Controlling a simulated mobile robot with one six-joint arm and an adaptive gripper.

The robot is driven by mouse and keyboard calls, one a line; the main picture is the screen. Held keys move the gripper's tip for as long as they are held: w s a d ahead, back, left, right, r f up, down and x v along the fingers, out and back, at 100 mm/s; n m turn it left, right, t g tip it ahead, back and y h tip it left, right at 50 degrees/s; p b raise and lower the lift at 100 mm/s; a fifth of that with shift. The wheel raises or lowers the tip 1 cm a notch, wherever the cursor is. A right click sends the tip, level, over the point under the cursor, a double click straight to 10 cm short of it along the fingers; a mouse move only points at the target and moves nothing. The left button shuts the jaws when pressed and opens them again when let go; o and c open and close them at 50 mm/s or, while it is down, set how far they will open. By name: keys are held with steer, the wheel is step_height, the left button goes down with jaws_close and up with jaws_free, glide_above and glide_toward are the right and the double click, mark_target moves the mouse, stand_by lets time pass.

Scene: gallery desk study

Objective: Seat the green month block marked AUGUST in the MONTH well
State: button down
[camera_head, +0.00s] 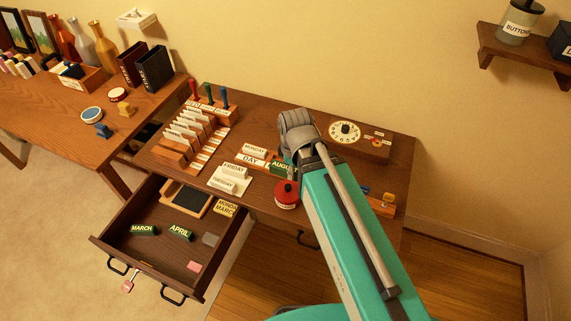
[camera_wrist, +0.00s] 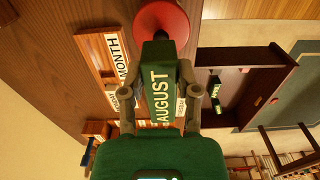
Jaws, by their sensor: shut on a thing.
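The green AUGUST block (camera_head: 281,168) is between the fingers of my gripper (camera_wrist: 160,98), which is shut on it. In the wrist view the block (camera_wrist: 160,75) shows its white lettering along its length. The wooden holder with the MONTH label (camera_wrist: 115,50) is beside the block on the left of the wrist view; its well is partly visible. In the head view the block and my gripper hide the MONTH part, while the DAY label (camera_head: 250,160) shows to the left. I cannot tell the block's height above the holder.
A red round object (camera_head: 287,194) stands close in front of the block. White FRIDAY (camera_head: 234,170) and TUESDAY (camera_head: 221,184) blocks lie to the left. The open drawer (camera_head: 158,262) holds green MARCH (camera_head: 144,230) and APRIL (camera_head: 181,233) blocks. A clock box (camera_head: 368,145) stands behind right.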

steer(key=w+f+b, duration=0.2)
steer(key=w, duration=0.2)
steer(key=w+f+b, duration=0.3)
steer(key=w, duration=0.1)
steer(key=w+f+b, duration=0.3)
steer(key=w, duration=0.1)
steer(key=shift+w+a+f, duration=0.15)
steer(key=shift+a+f, duration=0.1)
steer(key=shift+a, duration=0.1)
steer(key=shift+w+f+b, duration=0.3)
steer(key=shift+w+b, duration=0.05)
steer(key=shift+b, duration=0.15)
steer(key=shift+w+f+b, duration=0.45)
steer(key=shift+f+b, duration=0.15)
steer(key=shift+b, duration=0.05)
steer(key=shift+f+b, duration=1.4)
steer(key=shift+f, duration=0.15)
steer(key=shift+s+b, duration=0.15)
steer(key=shift+b, duration=0.15)
